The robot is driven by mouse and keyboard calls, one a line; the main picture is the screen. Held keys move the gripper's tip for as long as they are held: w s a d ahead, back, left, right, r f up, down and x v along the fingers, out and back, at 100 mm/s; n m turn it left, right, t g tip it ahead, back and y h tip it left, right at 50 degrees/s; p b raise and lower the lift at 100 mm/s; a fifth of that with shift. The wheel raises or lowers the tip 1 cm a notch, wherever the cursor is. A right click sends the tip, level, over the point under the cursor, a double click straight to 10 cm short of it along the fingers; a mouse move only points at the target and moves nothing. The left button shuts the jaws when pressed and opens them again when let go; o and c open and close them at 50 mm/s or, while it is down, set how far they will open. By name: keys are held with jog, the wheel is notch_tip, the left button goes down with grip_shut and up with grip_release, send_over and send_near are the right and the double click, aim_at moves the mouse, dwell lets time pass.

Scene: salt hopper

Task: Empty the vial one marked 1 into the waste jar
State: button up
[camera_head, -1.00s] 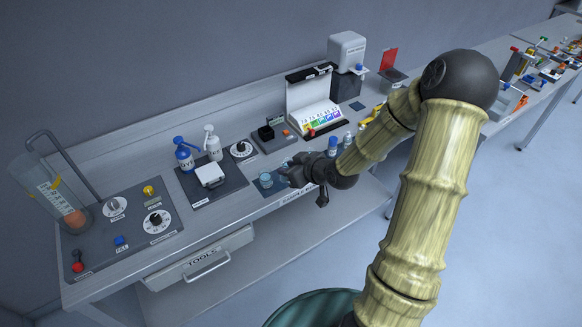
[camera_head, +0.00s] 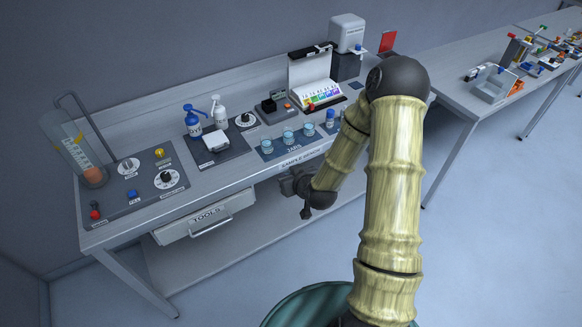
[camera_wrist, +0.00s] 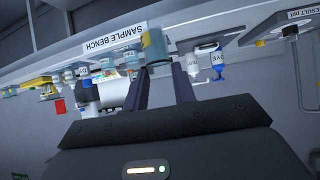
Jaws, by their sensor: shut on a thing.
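My gripper (camera_head: 287,186) is in front of the bench's front edge, below the jar mat, in the head view. In the wrist view my gripper (camera_wrist: 160,80) is shut on a small grey-teal vial (camera_wrist: 154,48); its number and contents cannot be read. In the head view three clear jars with bluish contents, a left jar (camera_head: 266,144), a middle jar (camera_head: 289,137) and a right jar (camera_head: 309,130), stand on the dark mat marked JARS (camera_head: 293,149). I cannot tell which is the waste jar. A blue-capped vial (camera_head: 330,118) stands right of them, partly near my arm.
The blue dye bottle (camera_head: 192,122) and white bottle (camera_head: 219,110) stand behind a small scale (camera_head: 215,141). The TOOLS drawer (camera_head: 207,217) is under the bench at left. A panel with knobs (camera_head: 130,185) fills the left end. Open floor lies in front.

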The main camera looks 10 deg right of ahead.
notch_tip(320, 180, down, 6)
jog(key=s+d+m+h, duration=0.1)
jog(key=s+m+h, duration=0.1)
jog(key=shift+s, duration=0.15)
jog(key=shift+f, duration=0.1)
